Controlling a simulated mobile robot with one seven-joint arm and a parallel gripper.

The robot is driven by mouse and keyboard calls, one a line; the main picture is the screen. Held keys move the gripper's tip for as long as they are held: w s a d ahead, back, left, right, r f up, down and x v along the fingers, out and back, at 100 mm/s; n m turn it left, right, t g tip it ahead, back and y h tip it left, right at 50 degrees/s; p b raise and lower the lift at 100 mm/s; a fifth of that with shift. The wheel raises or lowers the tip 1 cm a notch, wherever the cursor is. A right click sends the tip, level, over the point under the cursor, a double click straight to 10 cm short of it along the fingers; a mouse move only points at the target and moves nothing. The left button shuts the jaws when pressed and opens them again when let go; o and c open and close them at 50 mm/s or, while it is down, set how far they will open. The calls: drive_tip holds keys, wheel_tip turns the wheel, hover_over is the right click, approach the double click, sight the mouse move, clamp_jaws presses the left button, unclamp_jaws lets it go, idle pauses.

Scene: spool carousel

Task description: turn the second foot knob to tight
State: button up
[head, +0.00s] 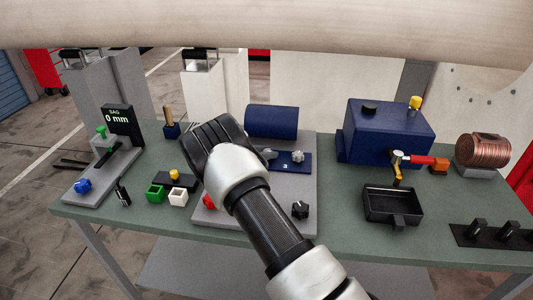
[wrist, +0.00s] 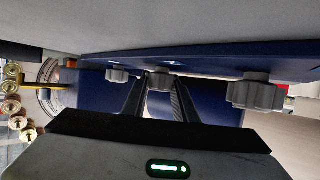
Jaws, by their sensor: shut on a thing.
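In the wrist view a row of grey lobed knobs stands along a dark blue foot plate (wrist: 210,66). The middle knob (wrist: 160,81) sits between the two dark fingers of my gripper (wrist: 158,92), which is shut on it. A smaller-looking knob (wrist: 117,75) is to its left and a larger-looking one (wrist: 255,95) to its right, both free. In the head view my gripper (head: 215,145) reaches over the grey base plate (head: 285,222) in front of the blue motor cylinder (head: 272,121) and hides part of the foot. One grey knob (head: 298,157) shows at the foot's right. Knob tightness cannot be read.
A gauge (head: 122,120) at left reads "SAG 0 mm". A black knob (head: 300,210) and a red knob (head: 208,202) are on the base plate. A blue box (head: 385,135), black tray (head: 392,206) and copper coil (head: 483,150) stand to the right. Small green and white boxes (head: 178,198) are left.

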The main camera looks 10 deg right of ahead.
drive_tip(key=shift+w+d+m+g+h+b, duration=0.15)
drive_tip(key=shift+m+g+h+b, duration=0.35)
drive_tip(key=shift+m+g+b, duration=0.3)
drive_tip(key=shift+b, duration=0.3)
drive_tip(key=shift+r+g, duration=0.2)
drive_tip(key=shift+g, duration=0.1)
drive_tip(key=o, duration=1.1)
drive_tip(key=shift+f, duration=0.1)
drive_tip(key=shift+a, duration=0.35)
drive_tip(key=v, duration=1.7)
drive_tip(key=shift+d, duration=0.1)
